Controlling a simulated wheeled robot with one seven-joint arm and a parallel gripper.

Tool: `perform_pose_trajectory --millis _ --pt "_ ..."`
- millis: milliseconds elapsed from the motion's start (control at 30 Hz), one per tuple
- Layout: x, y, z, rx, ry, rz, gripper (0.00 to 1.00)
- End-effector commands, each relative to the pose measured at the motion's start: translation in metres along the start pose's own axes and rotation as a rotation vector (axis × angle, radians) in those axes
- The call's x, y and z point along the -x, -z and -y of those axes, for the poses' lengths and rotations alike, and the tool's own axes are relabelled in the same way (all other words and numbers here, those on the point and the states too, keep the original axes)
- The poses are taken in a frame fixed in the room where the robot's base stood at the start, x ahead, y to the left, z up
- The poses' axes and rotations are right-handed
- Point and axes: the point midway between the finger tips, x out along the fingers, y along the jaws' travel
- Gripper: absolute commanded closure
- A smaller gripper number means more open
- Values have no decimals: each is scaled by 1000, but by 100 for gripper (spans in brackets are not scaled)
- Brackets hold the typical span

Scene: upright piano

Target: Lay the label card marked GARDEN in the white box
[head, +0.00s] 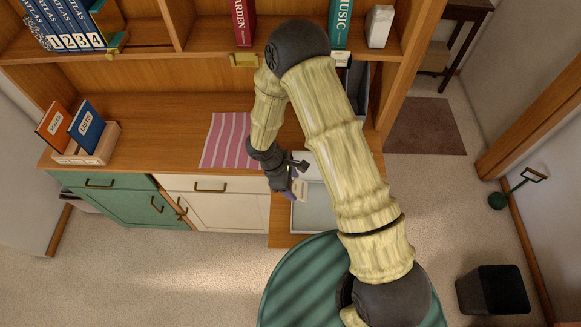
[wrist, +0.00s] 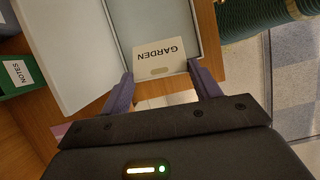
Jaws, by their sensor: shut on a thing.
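The cream label card marked GARDEN (wrist: 157,55) shows in the wrist view between the fingertips of my gripper (wrist: 160,72). The two purple fingers are shut on its side edges. Beyond and around the card is the white box (wrist: 112,18), with a pale grey floor and a white panel, apparently its open lid (wrist: 65,45), on the left. I cannot tell whether the card touches the box floor. In the head view my gripper (head: 290,188) is at the left side of the box (head: 322,192). There my arm hides part of the box, and the card is not clear.
A green box labelled NOTES (wrist: 18,74) shows at the left of the wrist view. A striped pink cloth (head: 228,140) lies on the wooden desk (head: 155,115). A book holder (head: 95,150) is at the left. A round green-striped seat (head: 300,275) stands in front.

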Motion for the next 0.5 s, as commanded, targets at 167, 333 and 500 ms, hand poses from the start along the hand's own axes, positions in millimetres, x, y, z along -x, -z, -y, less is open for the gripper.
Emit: perform_pose_trajectory --millis 167,333,500 --pt "5 2 0 64 -28 41 68" --pt "5 2 0 62 -28 41 68" --pt "5 2 0 62 -29 39 68"
